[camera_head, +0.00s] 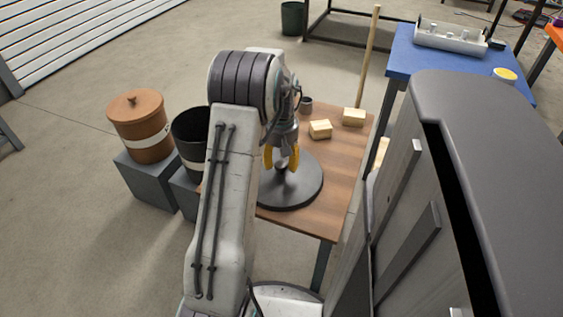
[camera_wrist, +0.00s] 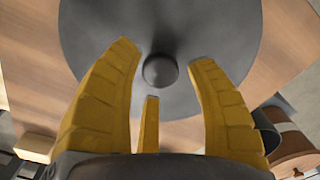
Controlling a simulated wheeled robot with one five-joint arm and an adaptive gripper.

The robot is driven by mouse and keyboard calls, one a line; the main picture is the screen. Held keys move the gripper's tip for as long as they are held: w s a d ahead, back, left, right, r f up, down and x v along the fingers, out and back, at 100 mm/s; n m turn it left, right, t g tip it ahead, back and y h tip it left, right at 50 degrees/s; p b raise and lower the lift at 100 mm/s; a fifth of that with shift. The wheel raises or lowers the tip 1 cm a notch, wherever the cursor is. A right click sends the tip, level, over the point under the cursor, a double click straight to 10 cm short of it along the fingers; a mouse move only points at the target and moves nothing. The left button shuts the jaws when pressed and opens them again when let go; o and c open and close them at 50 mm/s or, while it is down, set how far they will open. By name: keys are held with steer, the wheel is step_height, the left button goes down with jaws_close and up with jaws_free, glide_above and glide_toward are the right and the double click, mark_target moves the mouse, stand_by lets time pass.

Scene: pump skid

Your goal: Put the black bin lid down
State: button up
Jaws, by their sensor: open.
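The black bin lid (camera_head: 303,188) is a round dark disc lying flat on the wooden table, with a ball knob at its middle. In the wrist view the lid (camera_wrist: 220,30) fills the top and its knob (camera_wrist: 160,71) is just ahead of the fingertips. My gripper (camera_head: 282,160) is above the lid with its yellow fingers pointing down around the knob. In the wrist view my gripper (camera_wrist: 165,60) is open, with gaps between the fingers and the knob. The black bin (camera_head: 190,140) stands open, left of the table, partly hidden by my arm.
The wooden table (camera_head: 338,170) also holds wooden blocks (camera_head: 320,129) and a small dark cup (camera_head: 306,104). A lidded orange-brown bin (camera_head: 140,128) stands left of the black bin. A grey cabinet (camera_head: 490,150) is close on the right. A blue table (camera_head: 405,58) stands behind.

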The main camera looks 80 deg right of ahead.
mark_target(279, 164)
step_height(279, 164, up, 11)
steer(key=p, duration=0.3)
steer(key=w+a+r+n, duration=0.3)
steer(key=w+a, duration=0.6)
steer(key=w, duration=0.3)
steer(key=w+a+r+n, duration=0.2)
steer(key=w+a+r, duration=0.1)
steer(key=w+a, duration=0.8)
steer(key=w+a+n+t, duration=0.1)
steer(key=w+a+n, duration=0.2)
steer(key=a, duration=1)
steer(key=s+a+f+n+t, duration=0.1)
steer(key=s+a+n, duration=0.2)
steer(key=a, duration=0.9)
steer(key=shift+s+a+f+n, duration=0.25)
steer(key=shift+s+f+n, duration=0.15)
steer(key=shift+s, duration=0.85)
